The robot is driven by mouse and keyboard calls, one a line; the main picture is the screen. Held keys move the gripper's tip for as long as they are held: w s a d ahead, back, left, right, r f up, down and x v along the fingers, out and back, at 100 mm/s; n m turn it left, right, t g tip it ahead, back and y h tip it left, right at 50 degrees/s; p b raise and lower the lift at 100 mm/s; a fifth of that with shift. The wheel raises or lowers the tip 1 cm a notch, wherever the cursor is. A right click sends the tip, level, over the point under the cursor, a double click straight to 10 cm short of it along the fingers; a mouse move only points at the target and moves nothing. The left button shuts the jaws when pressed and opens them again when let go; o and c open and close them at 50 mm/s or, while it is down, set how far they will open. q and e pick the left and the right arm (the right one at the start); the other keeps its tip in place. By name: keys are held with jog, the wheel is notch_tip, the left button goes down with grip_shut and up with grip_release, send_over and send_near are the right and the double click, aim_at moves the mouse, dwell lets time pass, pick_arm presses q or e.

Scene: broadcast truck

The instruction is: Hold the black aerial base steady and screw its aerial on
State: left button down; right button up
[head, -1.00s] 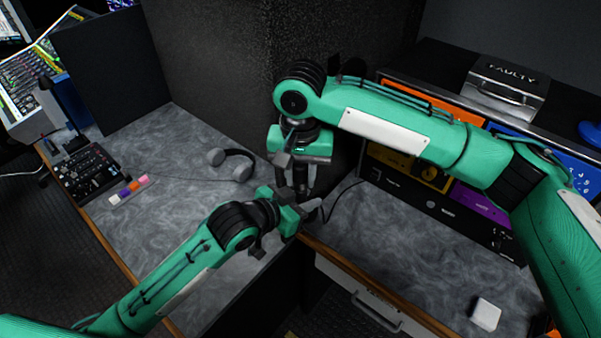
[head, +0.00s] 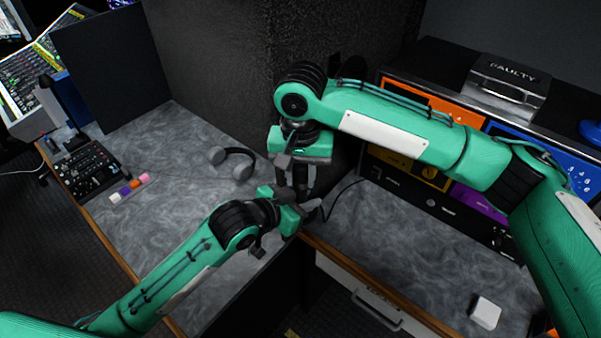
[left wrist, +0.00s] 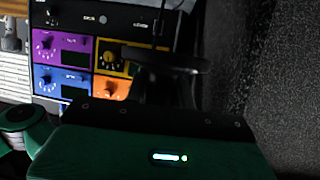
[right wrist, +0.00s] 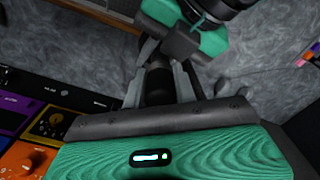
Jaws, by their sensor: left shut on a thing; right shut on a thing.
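My right gripper (head: 299,190) points down at the inner corner of the counter. In the right wrist view its fingers (right wrist: 160,85) are shut on a dark upright cylindrical piece (right wrist: 158,86), which looks like the black aerial. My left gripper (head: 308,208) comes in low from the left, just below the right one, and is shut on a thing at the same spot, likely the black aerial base. The fingers and dark surroundings hide the base and the joint between the two parts. The left wrist view is too dark there to tell them apart.
Grey headphones (head: 232,162) lie on the left counter, near a strip of coloured blocks (head: 130,188) and a black mixer (head: 88,168). A rack of coloured panels (head: 470,203) stands behind my right arm. A white cube (head: 486,312) sits at the right. A black cable (head: 340,195) runs beside the grippers.

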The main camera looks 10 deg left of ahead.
aim_at(301, 166)
jog(key=shift+s+f, duration=0.1)
jog(key=shift+f, duration=0.3)
jog(key=o, duration=0.6)
jog(key=shift+r, duration=2.2)
jog(key=c, duration=0.4)
jog(key=shift+r, duration=0.1)
jog(key=shift+r, duration=2)
